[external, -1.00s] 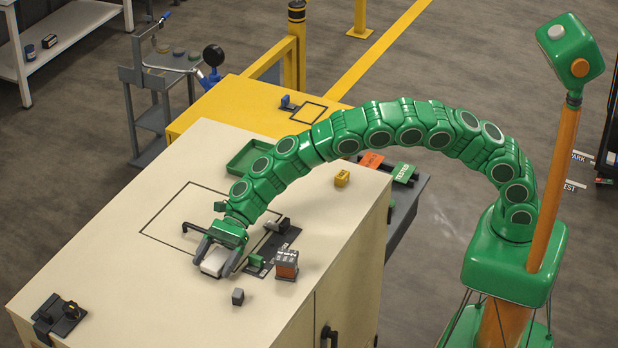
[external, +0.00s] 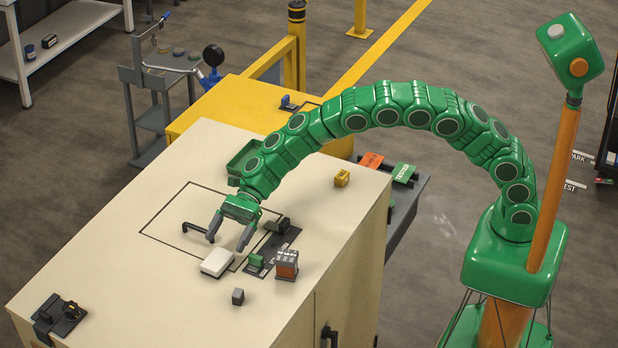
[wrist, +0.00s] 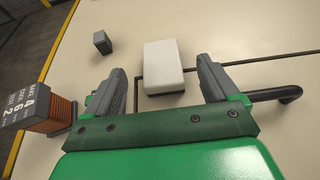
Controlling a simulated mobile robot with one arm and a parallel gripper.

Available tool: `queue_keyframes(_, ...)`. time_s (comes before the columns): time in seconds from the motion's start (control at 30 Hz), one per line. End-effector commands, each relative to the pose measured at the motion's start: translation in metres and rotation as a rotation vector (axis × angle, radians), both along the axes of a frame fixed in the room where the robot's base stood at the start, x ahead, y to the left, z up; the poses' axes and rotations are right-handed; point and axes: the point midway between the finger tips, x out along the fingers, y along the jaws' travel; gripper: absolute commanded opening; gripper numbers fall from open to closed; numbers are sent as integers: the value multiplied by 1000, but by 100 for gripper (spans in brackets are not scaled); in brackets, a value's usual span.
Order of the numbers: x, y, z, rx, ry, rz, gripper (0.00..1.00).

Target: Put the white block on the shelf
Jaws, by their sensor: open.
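The white block (external: 217,262) lies flat on the beige cabinet top (external: 120,235), at the corner of a dark outlined square. It also shows in the wrist view (wrist: 163,66), ahead of and between the fingers, with a dark lower edge. My gripper (external: 229,241) is open and empty, above and just behind the block, apart from it. Both grey fingers show in the wrist view (wrist: 164,80). A white shelf unit (external: 70,38) stands at the far upper left, with small items on its lower board.
Near the block are a small grey block (external: 238,296), an orange-and-grey coil unit (external: 286,265), a dark fixture (external: 272,245) and a black bent handle (external: 190,228). A green tray (external: 245,158) lies behind. The cabinet top's left side is mostly clear.

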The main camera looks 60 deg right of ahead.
Motion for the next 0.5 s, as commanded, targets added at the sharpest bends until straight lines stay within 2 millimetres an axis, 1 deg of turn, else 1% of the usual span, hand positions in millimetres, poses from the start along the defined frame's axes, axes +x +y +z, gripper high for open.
queue_keyframes(0.03,0,-7,4,2,1,-1,88)
queue_keyframes(0.23,1,-30,15,3,-3,-2,88)
queue_keyframes(0.33,1,-37,17,2,-3,-1,88)
queue_keyframes(0.5,0,-41,18,1,-1,-1,88)
